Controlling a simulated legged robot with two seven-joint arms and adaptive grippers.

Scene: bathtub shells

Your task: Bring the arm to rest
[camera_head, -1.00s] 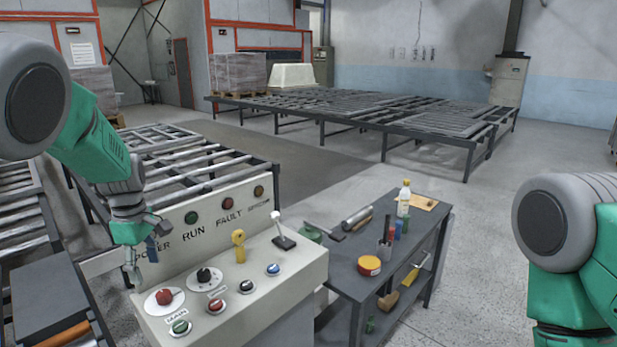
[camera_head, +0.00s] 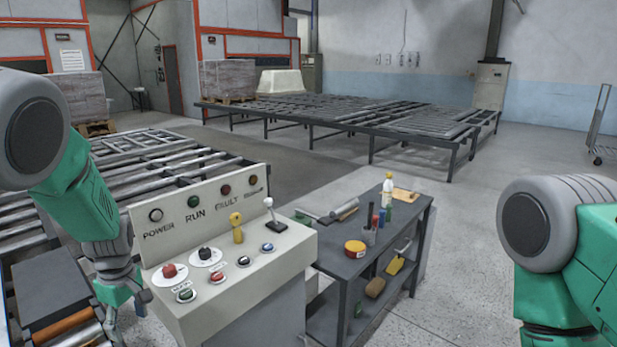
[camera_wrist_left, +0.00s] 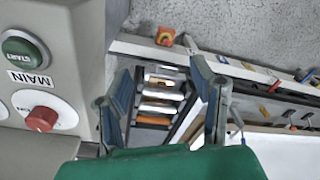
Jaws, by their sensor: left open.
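My left gripper (camera_head: 126,300) hangs low at the left side of the grey control console (camera_head: 240,290), partly hidden by my wrist. In the left wrist view its two fingers (camera_wrist_left: 160,95) are apart with nothing between them; rollers show below, beyond the gap. In that view the console's green START button (camera_wrist_left: 24,50) and red knob (camera_wrist_left: 41,118) lie just left of the fingers, apart from them. My right upper arm (camera_head: 560,235) shows at the right edge; its gripper is out of view.
A dark tool bench (camera_head: 340,262) with a bottle, a yellow-red tape roll (camera_head: 355,249) and tools stands right of the console. A roller conveyor (camera_head: 70,325) lies at lower left. Long roller tables (camera_head: 350,115) stand behind. The floor at right centre is clear.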

